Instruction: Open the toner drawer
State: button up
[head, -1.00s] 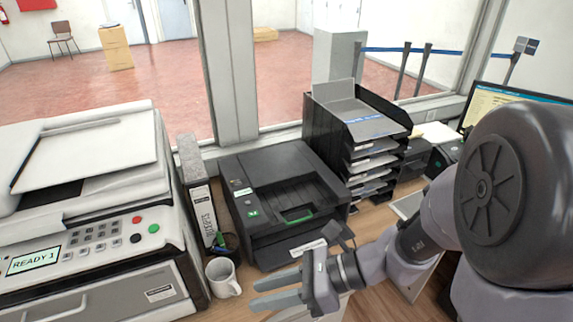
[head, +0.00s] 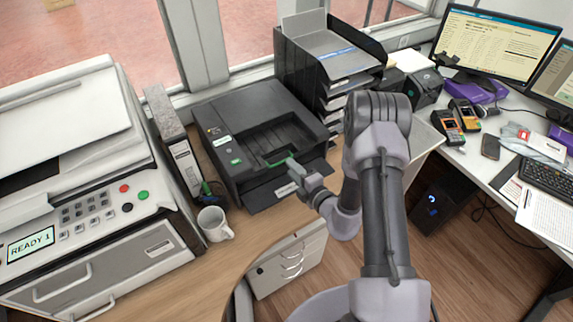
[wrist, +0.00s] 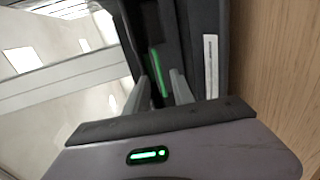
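The black printer (head: 262,125) stands on the wooden counter, with a green handle (head: 279,161) in the recess of its top. Its front panel carries a white label (head: 286,189) and looks closed; I cannot tell which part is the toner drawer. My gripper (head: 296,169) is at the printer's front right, close to the green handle. In the wrist view, the gripper's two grey fingers (wrist: 162,92) are apart, and the green handle (wrist: 158,72) shows as a strip between and beyond them. Whether they touch it is not clear.
A large white copier (head: 85,200) with a READY screen stands left. A binder (head: 175,145) and a white mug (head: 214,224) stand between copier and printer. A black tray stack (head: 327,75) is behind right. Monitors and card terminals (head: 447,126) occupy the right desk.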

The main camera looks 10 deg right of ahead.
aim_at(274, 156)
jog(key=x, duration=0.4)
jog(key=shift+w, duration=0.25)
jog(key=shift+c, duration=0.4)
grip_shut()
jog(key=shift+s, duration=0.15)
dwell(0.6)
